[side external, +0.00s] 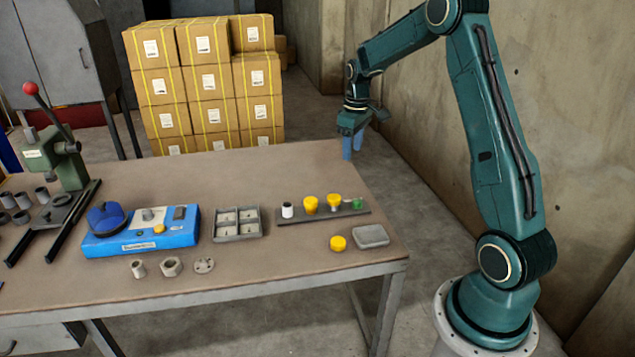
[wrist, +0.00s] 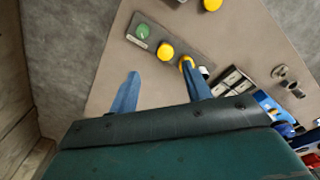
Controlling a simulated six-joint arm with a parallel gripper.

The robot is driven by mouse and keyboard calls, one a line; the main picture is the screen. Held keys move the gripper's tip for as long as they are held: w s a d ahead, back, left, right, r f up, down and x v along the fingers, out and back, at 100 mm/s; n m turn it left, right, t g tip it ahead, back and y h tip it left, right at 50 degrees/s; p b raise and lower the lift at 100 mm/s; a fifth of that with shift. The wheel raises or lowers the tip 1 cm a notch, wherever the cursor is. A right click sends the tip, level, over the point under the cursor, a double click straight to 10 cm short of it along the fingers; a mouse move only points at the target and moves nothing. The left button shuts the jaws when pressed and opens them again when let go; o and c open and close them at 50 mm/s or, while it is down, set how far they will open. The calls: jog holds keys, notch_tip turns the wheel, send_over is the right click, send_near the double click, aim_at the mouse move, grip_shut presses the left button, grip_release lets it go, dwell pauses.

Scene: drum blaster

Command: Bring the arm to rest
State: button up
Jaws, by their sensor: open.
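My gripper (side external: 352,147) hangs at the far right corner of the table (side external: 230,268), fingers pointing down, empty. In the wrist view my gripper (wrist: 160,88) shows its two blue fingers spread wide apart. The bar of parts (side external: 325,214) lies on the table, clear of the fingers in the side view. It carries a white cylinder (side external: 287,210), two yellow knobs (side external: 310,204) and a green knob (side external: 357,203). In the wrist view one finger overlaps a yellow knob (wrist: 186,62) in the picture.
A loose yellow knob (side external: 338,243) and a grey dish (side external: 371,236) lie in front of the bar. A four-part tray (side external: 237,223), a blue device (side external: 140,230) and a lever press (side external: 55,165) stand to the left. Stacked boxes (side external: 205,85) and a concrete wall (side external: 540,80) are beyond the table.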

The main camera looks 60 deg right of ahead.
jog(key=s+a+r+t, duration=0.1)
jog(key=s+a+r, duration=0.2)
jog(key=a+r, duration=0.4)
jog(key=s+a+r+t, duration=0.1)
jog(key=s+a+r, duration=0.4)
jog(key=a, duration=0.4)
jog(key=s+a+r+t, duration=0.1)
jog(key=s+a+t, duration=0.2)
jog(key=s+a, duration=0.9)
jog(key=s, duration=0.3)
jog(key=shift+r, duration=0.4)
jog(key=shift+s+a, duration=0.1)
